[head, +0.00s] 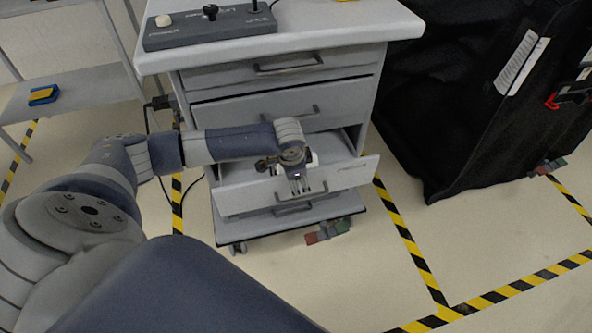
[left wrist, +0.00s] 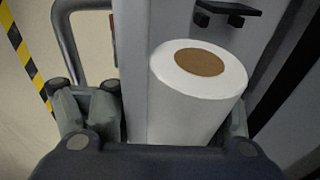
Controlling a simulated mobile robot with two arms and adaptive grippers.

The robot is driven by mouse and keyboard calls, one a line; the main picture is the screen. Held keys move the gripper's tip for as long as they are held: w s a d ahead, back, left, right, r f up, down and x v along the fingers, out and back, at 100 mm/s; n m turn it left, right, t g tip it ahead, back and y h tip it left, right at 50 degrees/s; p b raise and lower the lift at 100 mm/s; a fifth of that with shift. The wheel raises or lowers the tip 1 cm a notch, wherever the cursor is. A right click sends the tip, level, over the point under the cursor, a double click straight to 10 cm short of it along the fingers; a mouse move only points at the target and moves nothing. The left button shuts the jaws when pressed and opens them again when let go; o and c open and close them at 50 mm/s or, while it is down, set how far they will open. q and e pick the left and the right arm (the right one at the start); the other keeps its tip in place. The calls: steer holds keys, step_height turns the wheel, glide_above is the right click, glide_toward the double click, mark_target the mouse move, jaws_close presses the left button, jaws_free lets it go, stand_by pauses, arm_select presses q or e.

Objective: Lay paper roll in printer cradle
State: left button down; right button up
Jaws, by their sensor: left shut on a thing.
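The paper roll (left wrist: 203,100) is white with a brown core and shows large in the left wrist view, its round end facing the camera. In the head view the left gripper (head: 300,184) is over the front of the open drawer (head: 346,175) of the grey cart and hides most of the roll. A small black bracket (left wrist: 228,9) shows beyond the roll; I cannot tell whether it is part of the printer cradle. My right gripper is not in view.
The cart top (head: 330,20) carries a dark control box (head: 210,27). A black covered cart (head: 450,100) stands close on the right. A shelf (head: 85,88) with a blue and yellow item is at the left. Striped tape marks the open floor at the front right.

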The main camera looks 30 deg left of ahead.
arm_select(q)
steer(key=shift+s+f, duration=0.45)
steer(key=shift+f, duration=0.2)
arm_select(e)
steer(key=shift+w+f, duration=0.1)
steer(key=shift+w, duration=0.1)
arm_select(q)
steer(key=c, duration=1.1)
jaws_free()
steer(key=o, duration=0.9)
steer(key=shift+w+f, duration=0.1)
steer(key=shift+w, duration=0.2)
steer(key=shift+o, duration=0.8)
steer(key=shift+r, duration=0.25)
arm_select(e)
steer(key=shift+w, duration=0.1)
